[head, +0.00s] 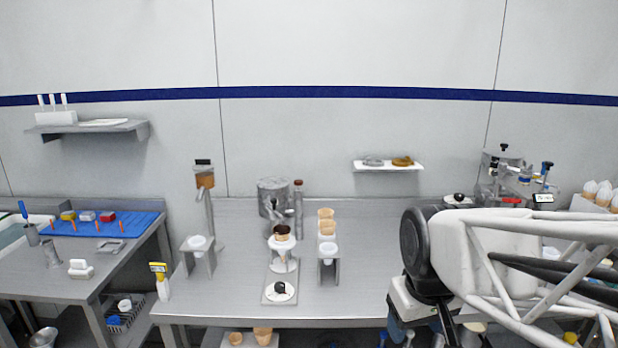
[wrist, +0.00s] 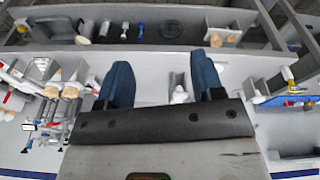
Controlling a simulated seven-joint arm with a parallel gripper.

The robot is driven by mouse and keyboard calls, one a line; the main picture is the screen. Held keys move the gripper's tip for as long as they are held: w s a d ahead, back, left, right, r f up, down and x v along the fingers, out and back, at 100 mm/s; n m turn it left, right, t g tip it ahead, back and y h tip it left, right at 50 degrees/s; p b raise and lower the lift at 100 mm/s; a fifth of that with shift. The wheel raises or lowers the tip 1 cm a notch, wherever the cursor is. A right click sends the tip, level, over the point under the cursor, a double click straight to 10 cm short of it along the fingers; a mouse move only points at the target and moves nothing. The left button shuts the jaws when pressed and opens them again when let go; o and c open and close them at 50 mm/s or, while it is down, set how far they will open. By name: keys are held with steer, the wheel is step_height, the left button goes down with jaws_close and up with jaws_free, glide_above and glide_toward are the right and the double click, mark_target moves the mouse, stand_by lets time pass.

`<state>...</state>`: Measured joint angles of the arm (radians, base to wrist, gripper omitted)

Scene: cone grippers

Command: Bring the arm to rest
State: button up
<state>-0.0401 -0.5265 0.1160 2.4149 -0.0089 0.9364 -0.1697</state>
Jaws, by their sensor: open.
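My arm is at the right of the head view, over the right part of the steel table (head: 350,300). My gripper (head: 422,335) hangs below the arm's dark wrist joint, at the lower edge of the picture, where it is partly cut off. The wrist view shows my gripper (wrist: 163,76) with its two blue fingers well apart. My gripper touches nothing that I can see.
A metal machine (head: 505,175) is behind my arm. A wall shelf (head: 388,166) holds two rings. The table's front middle is clear.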

steer(key=s+d+f+m, duration=0.1)
steer(key=s+m, duration=0.1)
steer(key=s, duration=0.4)
steer(key=shift+s+d+f+m, duration=0.25)
steer(key=shift+s+d+m, duration=0.05)
steer(key=shift+s+d, duration=0.05)
stand_by(0.7)
